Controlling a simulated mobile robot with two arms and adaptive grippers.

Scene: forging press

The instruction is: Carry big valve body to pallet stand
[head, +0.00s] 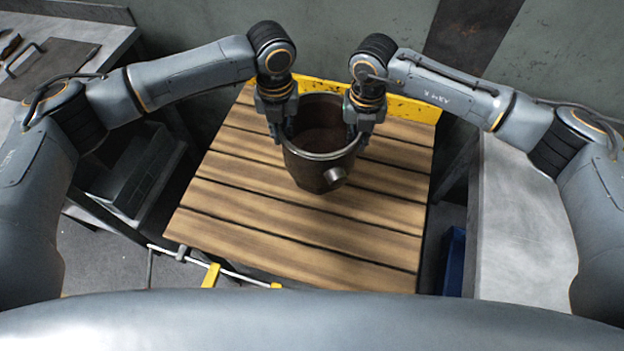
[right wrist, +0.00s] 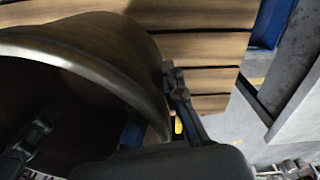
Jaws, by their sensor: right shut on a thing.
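The big valve body (head: 318,170) is a dark, open-topped metal vessel with a short stub on its front side. It is upright over the slatted wooden top of the pallet stand (head: 230,225); I cannot tell whether it touches the slats. My left gripper (head: 281,132) is at its left rim, and its fingertips are partly hidden, so its closure is unclear. My right gripper (head: 354,133) is shut on its right rim. In the right wrist view the valve body's curved wall (right wrist: 95,45) fills the left, with a finger of my right gripper (right wrist: 170,115) against the outside.
A yellow board (head: 405,108) edges the stand's back, before a grey wall. A grey table (head: 520,230) stands at right, with a blue bin (head: 453,262) beside it. A workbench (head: 85,35) is at back left. The front slats are clear.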

